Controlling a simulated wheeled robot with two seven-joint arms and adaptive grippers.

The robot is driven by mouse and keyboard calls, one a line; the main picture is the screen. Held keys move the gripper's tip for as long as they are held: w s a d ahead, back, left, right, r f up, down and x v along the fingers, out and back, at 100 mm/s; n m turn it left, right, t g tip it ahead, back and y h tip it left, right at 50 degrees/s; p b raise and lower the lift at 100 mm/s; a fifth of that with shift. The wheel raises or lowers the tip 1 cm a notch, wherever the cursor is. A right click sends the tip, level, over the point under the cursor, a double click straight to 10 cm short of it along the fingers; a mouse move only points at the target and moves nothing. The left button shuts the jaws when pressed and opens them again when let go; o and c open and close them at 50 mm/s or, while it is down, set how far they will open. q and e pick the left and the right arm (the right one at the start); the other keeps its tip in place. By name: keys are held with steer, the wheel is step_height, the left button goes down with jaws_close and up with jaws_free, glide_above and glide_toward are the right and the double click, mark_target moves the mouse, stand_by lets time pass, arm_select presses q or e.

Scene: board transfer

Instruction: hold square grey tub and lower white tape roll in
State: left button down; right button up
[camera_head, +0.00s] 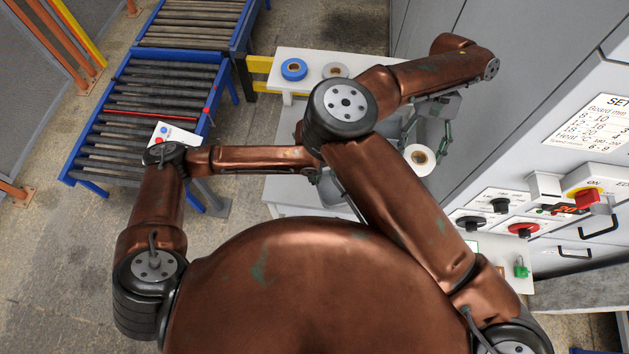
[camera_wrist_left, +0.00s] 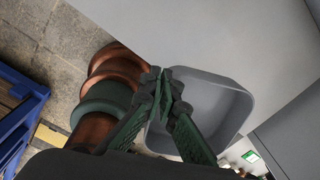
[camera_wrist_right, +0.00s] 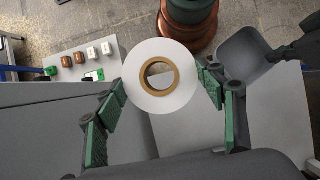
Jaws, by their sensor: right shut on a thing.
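The white tape roll (camera_head: 419,158), with a brown core, is held between the fingers of my right gripper (camera_wrist_right: 165,88). The roll also shows large in the right wrist view (camera_wrist_right: 161,77), its round face to the camera. The square grey tub (camera_wrist_left: 225,105) opens towards the left wrist camera. My left gripper (camera_wrist_left: 165,85) has its fingertips closed together at the tub's near-left rim. In the right wrist view the tub (camera_wrist_right: 243,52) is to the right of the roll and apart from it.
A white table (camera_head: 290,185) lies under my arms. A blue tape roll (camera_head: 293,69) and a grey-white roll (camera_head: 335,71) rest at its far end. A roller conveyor (camera_head: 150,110) stands left; a grey machine with knobs (camera_head: 510,225) stands right.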

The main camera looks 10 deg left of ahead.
arm_select(q)
steer(key=shift+w+a, duration=0.2)
steer(key=shift+w, duration=1.1)
steer(key=shift+w+a, duration=0.2)
steer(key=shift+w, duration=1.1)
steer(key=shift+f+b, duration=2.95)
steer(key=shift+f, duration=3.45)
steer(key=c, duration=2.1)
jaws_free()
steer(key=shift+c, duration=0.5)
